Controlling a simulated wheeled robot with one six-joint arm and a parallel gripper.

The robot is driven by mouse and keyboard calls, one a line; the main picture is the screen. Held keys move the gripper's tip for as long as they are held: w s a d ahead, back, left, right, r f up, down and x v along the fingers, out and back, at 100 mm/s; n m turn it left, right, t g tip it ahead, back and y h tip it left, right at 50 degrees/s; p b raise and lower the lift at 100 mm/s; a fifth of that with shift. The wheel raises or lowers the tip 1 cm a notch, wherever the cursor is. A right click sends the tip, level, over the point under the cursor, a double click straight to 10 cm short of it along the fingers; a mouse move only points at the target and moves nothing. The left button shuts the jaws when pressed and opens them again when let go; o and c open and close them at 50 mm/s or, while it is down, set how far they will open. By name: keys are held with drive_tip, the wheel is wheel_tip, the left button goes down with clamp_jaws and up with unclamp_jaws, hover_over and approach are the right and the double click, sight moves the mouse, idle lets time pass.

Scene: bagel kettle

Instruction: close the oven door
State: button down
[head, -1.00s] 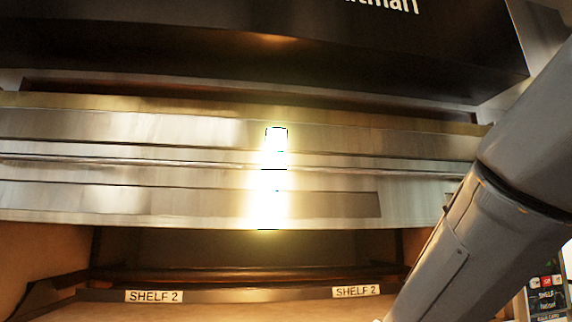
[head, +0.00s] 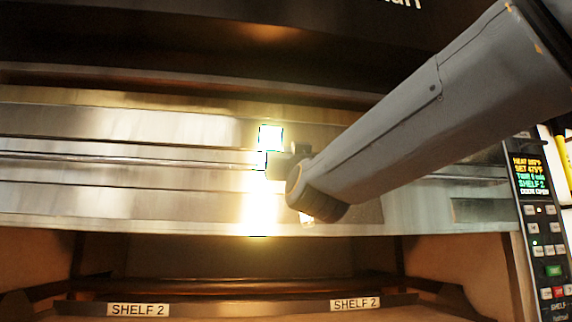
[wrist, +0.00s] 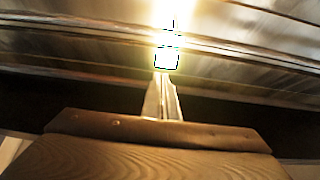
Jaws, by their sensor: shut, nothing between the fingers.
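A wide brushed-steel panel (head: 130,135), which looks like the oven door, spans the head view above an open dark cavity (head: 200,253). A long horizontal ridge runs along it, and a bright glare hides part of its middle. The steel face also fills the top of the wrist view (wrist: 70,45). My gripper (head: 274,166) is in front of the panel's middle, small and partly lost in the glare. In the wrist view my gripper's fingers (wrist: 162,76) are together and empty, pointing at the steel. I cannot tell whether they touch it.
A control panel (head: 540,235) at the right has a lit display that seems to read shelf 2, door open. Two "SHELF 2" labels (head: 138,310) (head: 356,304) mark the cavity's lower front edge. A dark hood (head: 180,40) overhangs above.

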drive_tip(key=p+x, duration=0.4)
drive_tip(key=x, duration=0.6)
drive_tip(key=shift+w+a+f+p, duration=0.15)
drive_tip(key=shift+f+p, duration=0.55)
drive_tip(key=shift+f, duration=1.6)
drive_tip(key=shift+f, duration=0.1)
